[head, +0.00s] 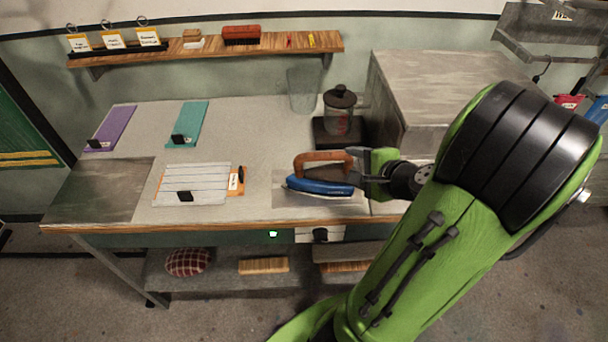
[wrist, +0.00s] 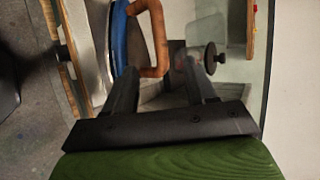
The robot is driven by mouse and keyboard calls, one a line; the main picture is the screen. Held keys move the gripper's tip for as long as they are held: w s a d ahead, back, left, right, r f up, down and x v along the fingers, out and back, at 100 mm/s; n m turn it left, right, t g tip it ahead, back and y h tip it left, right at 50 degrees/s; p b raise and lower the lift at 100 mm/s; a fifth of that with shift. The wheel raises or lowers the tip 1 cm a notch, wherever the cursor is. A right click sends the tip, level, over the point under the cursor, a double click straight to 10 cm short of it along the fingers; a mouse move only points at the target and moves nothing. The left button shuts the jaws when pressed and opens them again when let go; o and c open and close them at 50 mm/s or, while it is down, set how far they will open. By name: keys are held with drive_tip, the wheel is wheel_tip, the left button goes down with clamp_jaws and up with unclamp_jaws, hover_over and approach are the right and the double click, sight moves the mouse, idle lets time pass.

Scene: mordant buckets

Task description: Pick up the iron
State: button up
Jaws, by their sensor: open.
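The iron (head: 322,187) has a blue body and a brown wooden handle. It rests on a grey plate on the worktop near the front edge. In the wrist view the blue body (wrist: 119,40) is at upper left, and the brown handle (wrist: 157,30) loops between and just ahead of the finger lines. My gripper (head: 358,168) is at the right end of the iron. Its two dark fingers (wrist: 160,75) are spread, with the lower part of the handle close to the gap between them. I cannot tell whether a finger touches the iron.
A glass grinder-like jar (head: 338,118) stands behind my gripper, with a clear beaker (head: 301,90) beside it. A large grey box (head: 430,85) stands at right. A lined sheet (head: 195,184) lies left of the iron. Purple (head: 112,127) and teal (head: 188,122) strips lie farther back.

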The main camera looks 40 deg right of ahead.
sight(329, 156)
drive_tip(key=x, duration=0.7)
drive_tip(key=b+x, duration=0.1)
drive_tip(key=x, duration=0.2)
drive_tip(key=shift+w+d, duration=0.25)
drive_tip(key=shift+d, duration=0.05)
drive_tip(key=x, duration=0.5)
drive_tip(key=shift+w+d+f, duration=0.1)
drive_tip(key=shift+f, duration=0.25)
drive_tip(key=shift+r, duration=0.1)
drive_tip(key=shift+c, duration=0.5)
clamp_jaws()
